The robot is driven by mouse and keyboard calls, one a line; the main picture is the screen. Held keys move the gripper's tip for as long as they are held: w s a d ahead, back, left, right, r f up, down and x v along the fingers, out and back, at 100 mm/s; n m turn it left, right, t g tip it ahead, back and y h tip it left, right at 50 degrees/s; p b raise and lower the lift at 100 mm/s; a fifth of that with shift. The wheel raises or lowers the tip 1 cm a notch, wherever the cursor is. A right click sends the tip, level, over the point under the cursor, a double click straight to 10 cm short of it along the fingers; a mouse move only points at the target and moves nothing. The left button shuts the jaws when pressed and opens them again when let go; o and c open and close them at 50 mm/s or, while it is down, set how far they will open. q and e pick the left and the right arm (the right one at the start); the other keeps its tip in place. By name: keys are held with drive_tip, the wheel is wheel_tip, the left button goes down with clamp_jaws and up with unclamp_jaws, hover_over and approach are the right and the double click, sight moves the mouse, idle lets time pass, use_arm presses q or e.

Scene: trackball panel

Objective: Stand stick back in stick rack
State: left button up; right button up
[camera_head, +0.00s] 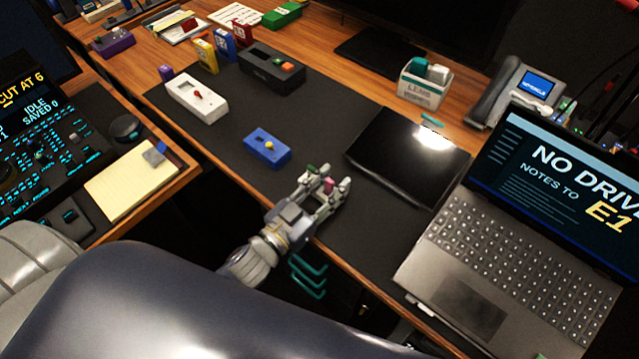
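My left gripper (325,184) is over the front edge of the dark desk mat, below and right of the blue box with a yellow knob (267,148). I cannot tell whether either is the stick or is gripped. I cannot clearly identify the stick rack. A labelled pale box (424,85) holding teal and white pieces stands at the back right. My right gripper is not in view.
A white box with a red knob (197,99) and a dark button box (271,68) stand on the mat (223,145). A dark tablet (407,155) lies right of my gripper. A laptop (500,250) and phone (515,92) occupy the right side.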

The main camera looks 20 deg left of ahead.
use_arm(q)
drive_tip(key=p+v, duration=0.1)
drive_tip(key=v, duration=1.1)
drive_tip(key=shift+r, duration=0.1)
